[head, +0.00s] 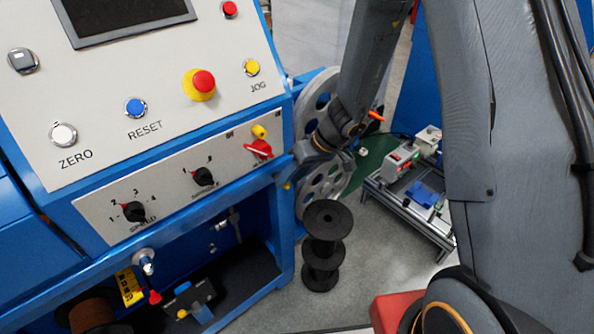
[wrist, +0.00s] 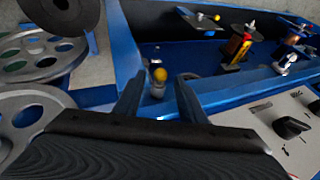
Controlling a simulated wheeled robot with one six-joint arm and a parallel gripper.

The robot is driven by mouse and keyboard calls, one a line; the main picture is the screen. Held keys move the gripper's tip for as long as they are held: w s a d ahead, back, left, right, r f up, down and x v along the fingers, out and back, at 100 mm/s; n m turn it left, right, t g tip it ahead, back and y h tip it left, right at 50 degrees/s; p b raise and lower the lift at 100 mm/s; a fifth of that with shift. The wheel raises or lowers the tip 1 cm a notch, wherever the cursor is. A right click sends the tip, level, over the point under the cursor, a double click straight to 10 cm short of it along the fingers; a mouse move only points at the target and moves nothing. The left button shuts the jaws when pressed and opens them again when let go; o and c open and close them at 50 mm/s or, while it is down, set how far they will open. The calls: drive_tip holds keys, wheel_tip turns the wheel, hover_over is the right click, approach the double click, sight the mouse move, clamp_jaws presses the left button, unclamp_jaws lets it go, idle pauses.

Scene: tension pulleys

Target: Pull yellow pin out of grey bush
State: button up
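The yellow pin (wrist: 159,74) shows its round yellow head in the wrist view, with the grey bush (wrist: 157,90) just below it on the blue frame. In the head view a small yellow spot at the frame's corner, below my gripper, looks like the pin (head: 287,186); the bush cannot be made out there. My gripper (wrist: 159,81) is open, with one dark finger on each side of the pin in the picture. No contact shows, and the depth between fingers and pin is unclear. My gripper (head: 300,158) is beside the panel's right edge in the head view.
The control panel (head: 165,110) with its knobs and a red switch (head: 259,149) stands close beside my gripper. Grey pulley wheels (head: 325,190) are to the right and behind. A stack of black spools (head: 328,219) stands on the floor below. An open blue bay (wrist: 190,55) lies beyond the pin.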

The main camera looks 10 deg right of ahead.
drive_tip(key=shift+a+f, duration=0.1)
drive_tip(key=shift+c, duration=0.2)
clamp_jaws()
drive_tip(key=shift+s+d+b, duration=0.55)
drive_tip(key=shift+s+b, duration=0.2)
drive_tip(key=shift+b, duration=0.15)
drive_tip(key=shift+s+d+b, duration=0.55)
drive_tip(key=shift+s+b, duration=0.2)
drive_tip(key=shift+b, duration=0.1)
idle(0.8)
drive_tip(key=shift+s+d+b, duration=0.15)
drive_tip(key=shift+s+b, duration=0.05)
drive_tip(key=shift+b, duration=0.1)
drive_tip(key=shift+s+d+b, duration=0.55)
drive_tip(key=shift+s+b, duration=0.1)
drive_tip(key=shift+s, duration=0.2)
drive_tip(key=shift+s+d+b, duration=0.55)
drive_tip(key=shift+s+b, duration=0.05)
drive_tip(key=shift+s, duration=0.25)
